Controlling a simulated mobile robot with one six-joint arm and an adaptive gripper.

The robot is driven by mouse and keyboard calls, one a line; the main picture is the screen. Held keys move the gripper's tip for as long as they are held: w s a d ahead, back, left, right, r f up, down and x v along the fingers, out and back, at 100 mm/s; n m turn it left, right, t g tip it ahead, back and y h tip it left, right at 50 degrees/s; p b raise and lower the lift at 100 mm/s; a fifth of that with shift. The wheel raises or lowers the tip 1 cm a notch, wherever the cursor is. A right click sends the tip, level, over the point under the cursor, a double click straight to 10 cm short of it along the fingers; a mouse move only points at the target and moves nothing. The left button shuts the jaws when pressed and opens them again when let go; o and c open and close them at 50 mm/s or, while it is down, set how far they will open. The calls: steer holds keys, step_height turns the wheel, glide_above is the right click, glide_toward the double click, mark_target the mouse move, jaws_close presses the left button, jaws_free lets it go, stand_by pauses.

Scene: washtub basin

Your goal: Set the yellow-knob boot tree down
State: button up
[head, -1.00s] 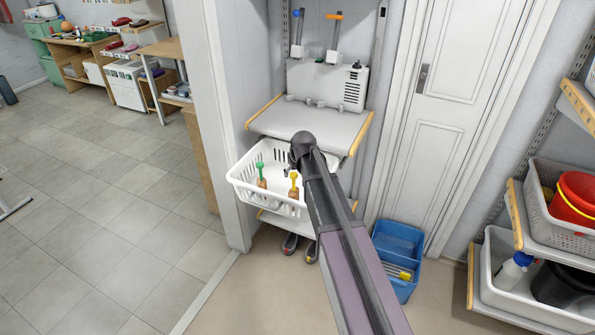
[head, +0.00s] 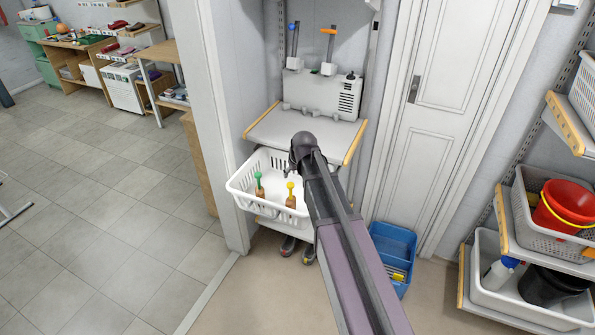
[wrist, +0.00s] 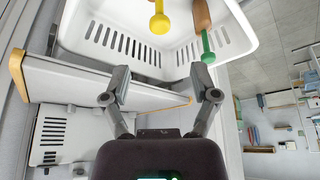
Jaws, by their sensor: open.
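The yellow-knob boot tree (head: 291,190) stands roughly upright in the white slotted basket (head: 240,202), its brown wooden part below the knob. In the wrist view its yellow knob (wrist: 160,23) lies ahead of my gripper (wrist: 162,92), beyond the fingertips and apart from them. My gripper is open, with nothing between its fingers. A green-knob boot tree (head: 258,185) stands to the left in the same basket; it also shows in the wrist view (wrist: 207,50). In the head view my arm hides most of my gripper and the right part of the basket.
A grey shelf (head: 300,130) with wooden edges sits above and behind the basket, close to my gripper in the wrist view. Dark shoes stand on the floor below. A blue caddy (head: 393,245) is at the right. Open tiled floor (head: 110,220) lies left.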

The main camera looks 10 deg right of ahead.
steer(key=shift+s+r, duration=0.15)
steer(key=shift+r, duration=0.15)
stand_by(0.5)
steer(key=s+f+m+g, duration=0.1)
steer(key=s+g, duration=0.3)
steer(key=s, duration=2)
steer(key=shift+d+f+m+g+h, duration=0.3)
steer(key=shift+f+m+g+h, duration=0.05)
steer(key=shift+m+g+h, duration=0.05)
